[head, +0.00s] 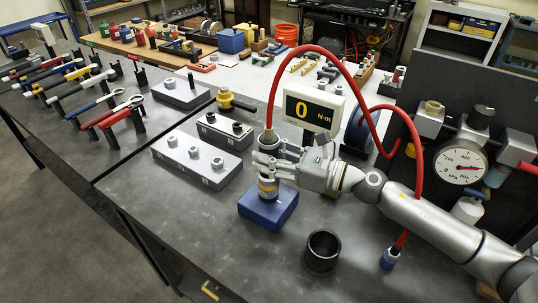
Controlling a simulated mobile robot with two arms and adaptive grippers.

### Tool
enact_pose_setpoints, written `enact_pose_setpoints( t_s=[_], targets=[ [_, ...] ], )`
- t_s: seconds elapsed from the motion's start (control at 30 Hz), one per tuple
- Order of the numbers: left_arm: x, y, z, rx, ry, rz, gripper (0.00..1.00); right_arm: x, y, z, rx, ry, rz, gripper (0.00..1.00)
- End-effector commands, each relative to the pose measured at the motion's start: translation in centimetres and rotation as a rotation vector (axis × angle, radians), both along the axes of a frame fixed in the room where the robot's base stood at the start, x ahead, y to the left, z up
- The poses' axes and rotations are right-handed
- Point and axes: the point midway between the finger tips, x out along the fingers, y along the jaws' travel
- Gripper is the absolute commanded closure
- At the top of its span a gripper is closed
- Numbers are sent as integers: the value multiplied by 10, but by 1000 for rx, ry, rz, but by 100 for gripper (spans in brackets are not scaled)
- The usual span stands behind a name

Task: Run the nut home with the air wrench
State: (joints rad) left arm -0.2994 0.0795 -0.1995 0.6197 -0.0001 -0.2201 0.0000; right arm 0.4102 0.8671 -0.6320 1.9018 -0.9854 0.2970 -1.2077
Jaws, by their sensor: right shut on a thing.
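My right gripper (266,165) comes in from the right and is shut on the air wrench (268,143), which stands upright with a red hose (328,52) looping from its top. The wrench's lower end (268,190) is over the blue block (270,208) on the bench. The nut is not visible there; the wrench hides the block's top centre, and I cannot tell whether it touches a nut. A display (314,110) behind the gripper reads 0 N·m. My left gripper is not in view.
Grey blocks with nuts and studs (196,162) stand left of the wrench. A black cup (322,252) stands in front of my right arm. A pressure gauge (460,164) is at the right. Tools on racks (70,75) line the far left. The bench front left is clear.

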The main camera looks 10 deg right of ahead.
Motion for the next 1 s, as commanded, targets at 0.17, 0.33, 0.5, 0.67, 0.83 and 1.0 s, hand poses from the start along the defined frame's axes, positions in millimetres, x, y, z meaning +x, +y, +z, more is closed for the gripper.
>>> enact_pose_setpoints(
  t_s=[0.17,0.33,0.5,0.67,0.83,1.0],
  targets=[
    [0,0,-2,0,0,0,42,0,0,-2,1,1,1,100],
    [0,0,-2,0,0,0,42,0,0,-3,-1,2,1,100],
    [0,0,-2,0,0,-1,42,0,0,-4,-3,3,0,100],
    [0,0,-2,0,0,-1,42,0,0,-5,-3,4,-1,100],
    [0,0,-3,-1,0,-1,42,0,-1,-7,-6,4,-1,100],
    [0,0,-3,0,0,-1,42,0,-1,-8,-7,5,-2,100]
  ],
)
